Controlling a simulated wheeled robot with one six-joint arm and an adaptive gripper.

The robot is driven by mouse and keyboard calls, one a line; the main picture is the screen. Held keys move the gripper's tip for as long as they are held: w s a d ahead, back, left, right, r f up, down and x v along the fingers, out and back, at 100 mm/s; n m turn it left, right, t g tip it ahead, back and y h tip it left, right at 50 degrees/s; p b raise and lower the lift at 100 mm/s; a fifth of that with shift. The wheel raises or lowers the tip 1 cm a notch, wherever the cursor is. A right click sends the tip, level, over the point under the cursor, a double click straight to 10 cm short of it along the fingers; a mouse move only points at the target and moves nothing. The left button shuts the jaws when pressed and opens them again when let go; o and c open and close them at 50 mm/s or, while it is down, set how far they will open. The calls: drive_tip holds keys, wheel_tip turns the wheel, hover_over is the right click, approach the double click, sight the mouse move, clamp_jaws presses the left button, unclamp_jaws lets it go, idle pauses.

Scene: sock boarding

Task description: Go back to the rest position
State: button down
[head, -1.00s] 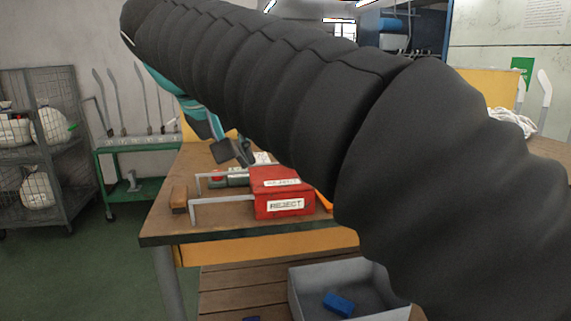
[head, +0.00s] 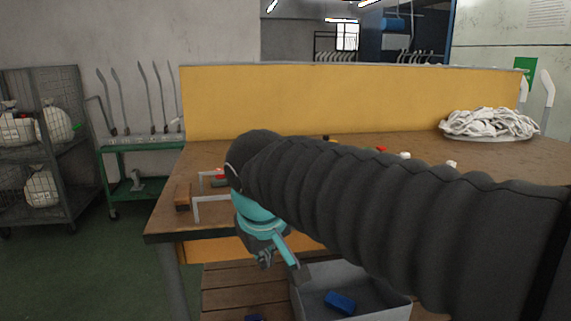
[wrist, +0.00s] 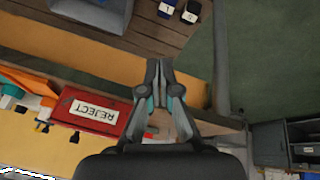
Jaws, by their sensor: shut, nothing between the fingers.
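My gripper (wrist: 159,72) is shut and empty in the wrist view, its two grey fingers together. My black sleeved arm comes in from the right and covers much of the bench top. The red REJECT box (wrist: 98,112) shows in the wrist view left of the fingers, apart from them; my arm hides it in the head view.
The grey bin (head: 375,312) on the slatted lower shelf (head: 225,290) holds a blue piece (head: 340,302). A white pile (head: 488,122) lies at the bench's back right, before a yellow panel (head: 320,100). A wire cage trolley (head: 72,145) and green rack (head: 135,188) stand left. Floor between is clear.

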drive_tip(key=s+d+f+m, duration=0.3)
drive_tip(key=s+d+f, duration=0.2)
drive_tip(key=d, duration=0.4)
drive_tip(key=s+d+f+m, duration=0.3)
drive_tip(key=s+d+f, duration=0.2)
drive_tip(key=d, duration=0.5)
drive_tip(key=s, duration=0.2)
drive_tip(key=shift+s+d+f+m+t, duration=0.15)
drive_tip(key=shift+s+f+m+t, duration=0.15)
drive_tip(key=shift+s+m+t, duration=0.1)
